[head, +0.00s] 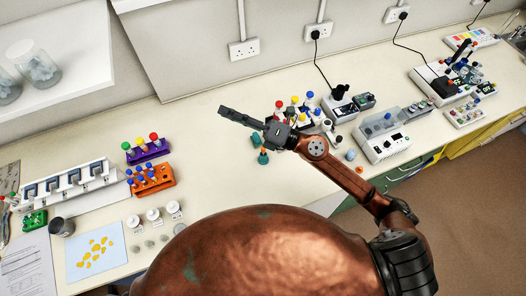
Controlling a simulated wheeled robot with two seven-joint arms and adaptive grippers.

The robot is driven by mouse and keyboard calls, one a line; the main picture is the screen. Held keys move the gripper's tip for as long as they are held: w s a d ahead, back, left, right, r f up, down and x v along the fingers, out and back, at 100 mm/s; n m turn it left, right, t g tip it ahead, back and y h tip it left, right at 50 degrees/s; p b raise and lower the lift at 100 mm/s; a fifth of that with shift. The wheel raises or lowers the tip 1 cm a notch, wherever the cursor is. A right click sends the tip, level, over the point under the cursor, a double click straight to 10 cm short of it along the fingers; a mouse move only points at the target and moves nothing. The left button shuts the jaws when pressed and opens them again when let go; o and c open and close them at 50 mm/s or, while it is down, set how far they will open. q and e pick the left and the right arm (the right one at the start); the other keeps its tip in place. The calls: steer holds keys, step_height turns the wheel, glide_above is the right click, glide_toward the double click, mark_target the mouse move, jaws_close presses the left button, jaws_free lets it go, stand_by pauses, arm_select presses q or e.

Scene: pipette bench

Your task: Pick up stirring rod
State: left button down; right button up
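I cannot make out a stirring rod for certain on the bench. My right gripper (227,112) is above the middle of the bench, with its dark fingers pointing to the upper left. The fingers overlap in this view, so I cannot tell whether they are open or shut. Nothing is clearly seen held in them. Small teal items (263,157) show just below the gripper, and its body partly hides several vials with coloured caps behind it. My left gripper is not in view.
A purple rack (148,152) and orange rack (150,181) stand left of centre. A blue sheet with yellow pieces (96,252), several white-lidded jars (154,217) and a metal cup (61,227) are at front left. A white device (382,137) stands to the right. Bare benchtop lies left of the gripper.

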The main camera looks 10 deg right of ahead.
steer(key=s+a+f+n+g+h, duration=0.1)
steer(key=s+a+f+n+g, duration=0.15)
steer(key=f+n+g, duration=0.3)
steer(key=n+g+h, duration=0.2)
steer(key=n+h, duration=0.4)
steer(key=h, duration=0.6)
glide_above(264, 149)
steer(key=s+d, duration=0.2)
step_height(264, 149, down, 18)
steer(key=shift+g+h, duration=0.25)
steer(key=shift+h, duration=0.15)
steer(key=p+x, duration=0.1)
steer(key=x, duration=0.4)
steer(key=w+p+x, duration=0.1)
steer(key=x, duration=0.2)
steer(key=shift+d+p, duration=0.15)
steer(key=shift+p, duration=0.2)
steer(key=shift+c, duration=0.4)
jaws_close()
